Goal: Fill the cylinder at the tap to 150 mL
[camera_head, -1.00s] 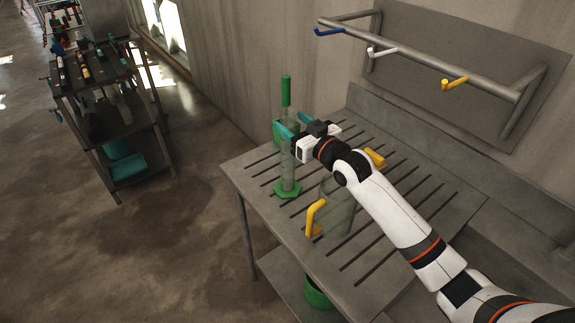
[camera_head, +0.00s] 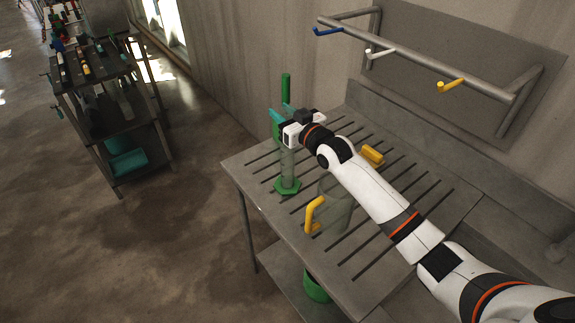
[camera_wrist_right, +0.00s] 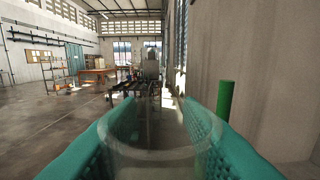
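The clear cylinder (camera_head: 288,163) stands upright on its green foot (camera_head: 287,187) on the slotted bench. My right gripper (camera_head: 282,115) is at its upper part. In the right wrist view its teal fingers (camera_wrist_right: 160,130) stand well apart, with the clear round rim (camera_wrist_right: 155,152) of the cylinder between them; contact is unclear. I see no water level. A pipe (camera_head: 420,60) on the wall carries a blue (camera_head: 328,32), a white (camera_head: 381,53) and a yellow (camera_head: 451,86) spout-like piece; I cannot tell whether these are taps. My left gripper is out of view.
A clear jug (camera_head: 337,212) with a yellow handle (camera_head: 313,215) stands near the cylinder, under my right arm. Another yellow piece (camera_head: 372,155) lies behind the arm. A green upright rod (camera_head: 286,88) rises behind the gripper. A loaded cart (camera_head: 113,125) stands at left beyond open floor.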

